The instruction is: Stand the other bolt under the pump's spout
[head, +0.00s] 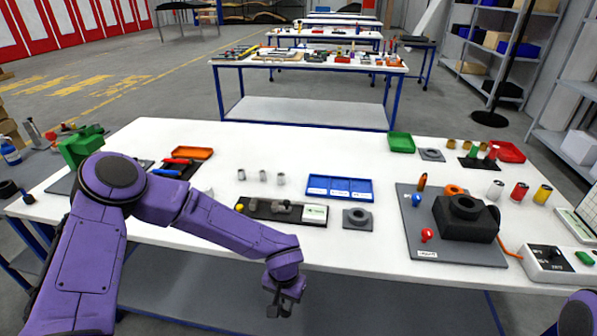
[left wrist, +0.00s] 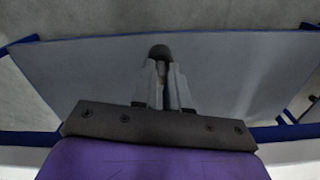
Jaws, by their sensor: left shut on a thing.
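My left gripper (head: 285,302) hangs low in front of the table's front edge, pointing down. In the left wrist view its fingers (left wrist: 164,85) are shut on a small piece with a dark rounded end (left wrist: 158,52); I cannot tell whether it is a bolt. A black tray (head: 258,216) on the table holds several small grey and dark parts, too small to name surely. I cannot surely pick out the pump or its spout. A black block with a ring on top (head: 465,216) stands on a grey mat (head: 413,236) at the right. My right gripper is out of view.
Three small grey cylinders (head: 263,176) stand behind the black tray. A blue divided tray (head: 340,187) and a grey block with a round hole (head: 357,217) are beside it. A green device (head: 80,147) stands far left. The white table (head: 330,240) has free room before the trays.

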